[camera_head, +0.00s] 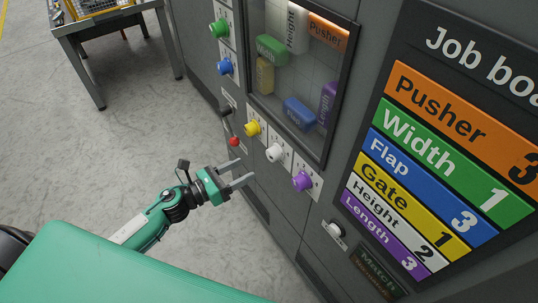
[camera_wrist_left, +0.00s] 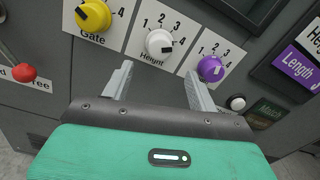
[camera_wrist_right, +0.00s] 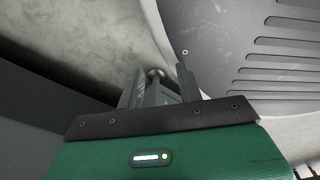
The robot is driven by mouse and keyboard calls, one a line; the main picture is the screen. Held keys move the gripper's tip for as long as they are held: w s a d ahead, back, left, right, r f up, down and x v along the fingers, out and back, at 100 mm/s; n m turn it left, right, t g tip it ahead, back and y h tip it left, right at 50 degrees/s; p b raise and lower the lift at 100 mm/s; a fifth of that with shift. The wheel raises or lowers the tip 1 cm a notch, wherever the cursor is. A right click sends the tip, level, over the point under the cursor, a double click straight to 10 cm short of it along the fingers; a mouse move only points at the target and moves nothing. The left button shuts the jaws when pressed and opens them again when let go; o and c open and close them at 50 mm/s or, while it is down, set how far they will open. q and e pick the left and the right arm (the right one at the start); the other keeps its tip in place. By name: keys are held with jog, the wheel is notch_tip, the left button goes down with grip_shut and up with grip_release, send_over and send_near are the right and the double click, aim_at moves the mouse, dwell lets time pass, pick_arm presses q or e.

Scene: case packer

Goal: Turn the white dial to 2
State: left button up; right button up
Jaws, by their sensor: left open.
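The white dial (camera_head: 274,152) sits on the grey machine panel between the yellow and purple dials. In the left wrist view the white dial (camera_wrist_left: 160,42) is labelled Height, with 1 to 4 around it; its dark mark is at its lower right, nearest the 4. My left gripper (camera_head: 244,173) is open and empty, in front of the panel and below the dial. In the left wrist view its fingers (camera_wrist_left: 158,78) point toward the panel, their tips just below the dial and apart from it. My right gripper (camera_wrist_right: 160,85) shows only in its own wrist view, away from the panel.
The yellow Gate dial (camera_wrist_left: 93,15) and the purple dial (camera_wrist_left: 211,67) flank the white one closely. A red-knobbed lever (camera_head: 233,141) stands left, a white button (camera_head: 335,229) right. The job board (camera_head: 440,170) lists Height 2.

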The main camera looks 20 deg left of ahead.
aim_at(269, 156)
pick_arm(q)
jog(key=p+x, duration=0.2)
jog(key=x, duration=0.6)
jog(key=shift+r, duration=0.1)
jog(key=shift+x, duration=0.8)
jog(key=shift+w, duration=0.1)
jog(key=shift+c, duration=0.8)
jog(key=c, duration=0.8)
pick_arm(e)
jog(key=s, duration=0.2)
jog(key=shift+s+r, duration=0.4)
